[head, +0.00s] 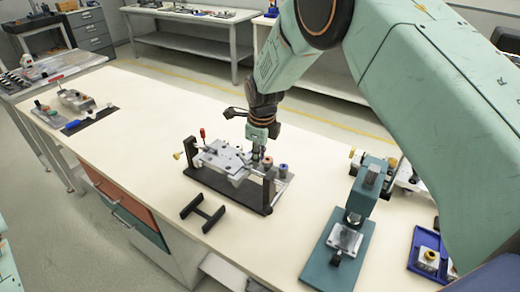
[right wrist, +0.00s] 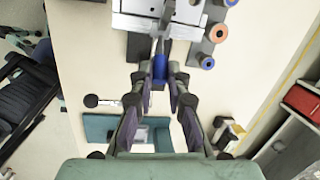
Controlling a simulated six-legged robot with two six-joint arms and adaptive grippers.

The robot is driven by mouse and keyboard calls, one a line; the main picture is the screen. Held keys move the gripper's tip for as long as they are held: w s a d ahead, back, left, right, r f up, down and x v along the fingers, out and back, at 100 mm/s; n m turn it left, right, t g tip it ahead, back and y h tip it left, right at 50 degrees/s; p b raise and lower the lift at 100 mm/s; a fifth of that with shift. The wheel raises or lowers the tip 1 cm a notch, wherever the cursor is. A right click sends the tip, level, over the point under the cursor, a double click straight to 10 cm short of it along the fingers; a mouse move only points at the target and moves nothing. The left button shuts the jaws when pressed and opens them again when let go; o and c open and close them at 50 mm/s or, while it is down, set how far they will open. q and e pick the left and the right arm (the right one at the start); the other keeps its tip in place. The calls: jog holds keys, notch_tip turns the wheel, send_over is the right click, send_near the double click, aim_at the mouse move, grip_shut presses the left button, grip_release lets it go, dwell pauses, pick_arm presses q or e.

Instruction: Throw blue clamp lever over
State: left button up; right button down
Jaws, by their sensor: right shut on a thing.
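The clamp fixture (head: 225,160) is a grey metal plate on a black base, standing on the long cream workbench. A red-tipped lever (head: 203,133) stands upright at its far left corner. My right gripper (head: 258,152) points down at the right end of the fixture and hides most of what it holds there. In the right wrist view, the right gripper's fingers (right wrist: 160,82) are closed around the blue clamp lever (right wrist: 159,67), which lies next to the fixture's metal plate (right wrist: 170,25). My left gripper is not in view.
A blue-topped spool (head: 283,169) and an orange-topped spool (head: 267,162) sit close beside the right gripper. A teal press (head: 340,245) and a blue tray (head: 424,262) stand to the right. The bench's left middle is clear.

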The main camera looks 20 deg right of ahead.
jog(key=shift+w+a+g, duration=0.1)
jog(key=shift+a+g, duration=0.05)
jog(key=shift+g, duration=0.15)
jog(key=shift+w+a+r+g+h, duration=0.1)
jog(key=shift+w+g+h, duration=0.15)
jog(key=shift+h, duration=0.25)
jog(key=shift+w+a+r+g+h+b, duration=0.2)
jog(key=shift+w+a+g+h+b, duration=0.2)
jog(key=shift+g+h+b, duration=0.8)
jog(key=shift+y+b, duration=0.4)
jog(key=c, duration=1.3)
grip_release()
jog(key=shift+r+t, duration=0.1)
jog(key=shift+t, duration=0.15)
jog(key=shift+w, duration=0.1)
jog(key=v, duration=1.2)
jog(key=shift+w, duration=0.1)
